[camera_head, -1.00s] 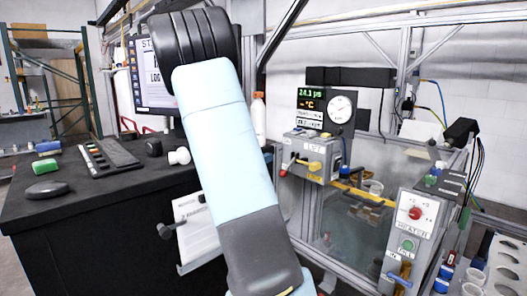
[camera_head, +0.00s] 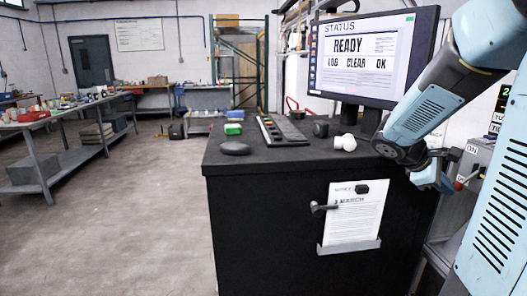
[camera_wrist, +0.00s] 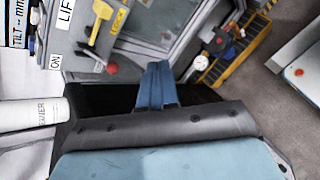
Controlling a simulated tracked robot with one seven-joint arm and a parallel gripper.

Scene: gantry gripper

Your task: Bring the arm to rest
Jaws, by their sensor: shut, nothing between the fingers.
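My arm fills the right side of the head view, bent, with its forearm sloping down to the wrist. My gripper (camera_head: 432,178) is beside the black cabinet's right end, partly hidden behind my wrist. In the wrist view, its blue fingers (camera_wrist: 156,86) are together with nothing between them. They point toward the grey control panel (camera_wrist: 85,50), which carries a yellow lever (camera_wrist: 101,22) and a red knob (camera_wrist: 112,69). I cannot tell the exact gap between fingers and panel, but no contact shows.
A black cabinet (camera_head: 262,225) bears a monitor (camera_head: 372,60), keyboard (camera_head: 282,131) and small items close to my wrist. A white bottle (camera_wrist: 30,114) is left of my gripper in the wrist view. Open floor (camera_head: 110,225) lies left of the cabinet.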

